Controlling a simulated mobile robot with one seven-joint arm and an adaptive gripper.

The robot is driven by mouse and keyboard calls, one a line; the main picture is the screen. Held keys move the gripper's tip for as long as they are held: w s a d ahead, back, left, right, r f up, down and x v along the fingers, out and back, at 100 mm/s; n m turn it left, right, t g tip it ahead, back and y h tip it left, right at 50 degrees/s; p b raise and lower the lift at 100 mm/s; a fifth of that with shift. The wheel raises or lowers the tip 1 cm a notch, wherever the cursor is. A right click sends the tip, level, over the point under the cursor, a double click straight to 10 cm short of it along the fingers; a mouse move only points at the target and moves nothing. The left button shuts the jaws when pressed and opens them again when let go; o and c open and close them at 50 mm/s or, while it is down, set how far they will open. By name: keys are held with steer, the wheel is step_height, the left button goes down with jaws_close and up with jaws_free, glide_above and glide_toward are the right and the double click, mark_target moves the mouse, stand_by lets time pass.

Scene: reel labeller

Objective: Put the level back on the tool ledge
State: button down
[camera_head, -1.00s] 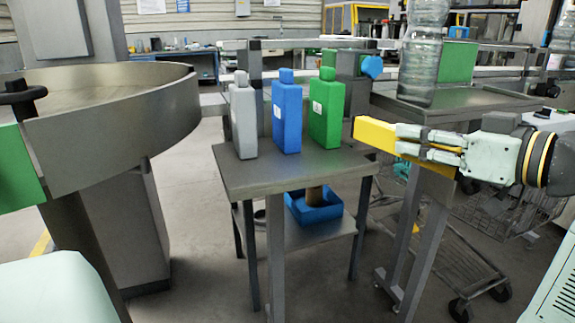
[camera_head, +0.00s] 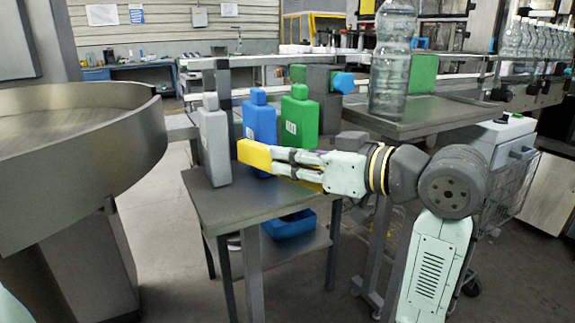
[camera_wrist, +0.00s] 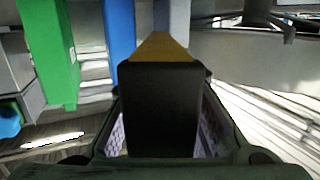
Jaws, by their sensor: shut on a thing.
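The level is a yellow bar (camera_head: 256,154) with a dark end part that shows in the wrist view (camera_wrist: 158,105). My gripper (camera_head: 297,164) is shut on the level and holds it roughly level in front of the blue and green bottles in the head view. In the wrist view the level points away from me, its yellow part (camera_wrist: 160,47) narrowing with distance. I cannot pick out the tool ledge with certainty in these frames.
A small grey table (camera_head: 240,203) bears a grey bottle (camera_head: 213,145), a blue bottle (camera_head: 259,122) and a green bottle (camera_head: 300,118). A round metal table (camera_head: 80,125) stands at left. A clear bottle (camera_head: 392,75) stands on a metal top at right.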

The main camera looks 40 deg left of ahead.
steer(key=shift+w+a+f, duration=0.1)
steer(key=shift+w+a, duration=0.35)
steer(key=shift+a, duration=0.2)
steer(key=shift+w+a+f, duration=0.1)
steer(key=shift+w+a, duration=0.35)
steer(key=shift+a, duration=0.15)
steer(key=shift+f+p, duration=0.5)
steer(key=shift+f, duration=1.2)
steer(key=shift+f, duration=0.1)
steer(key=c, duration=1.4)
jaws_free()
steer(key=shift+f, duration=0.1)
steer(key=shift+c, duration=0.2)
steer(key=shift+r, duration=0.35)
steer(key=d+r+b, duration=0.1)
steer(key=d+b, duration=0.1)
steer(key=d, duration=1)
steer(key=shift+r+b, duration=0.3)
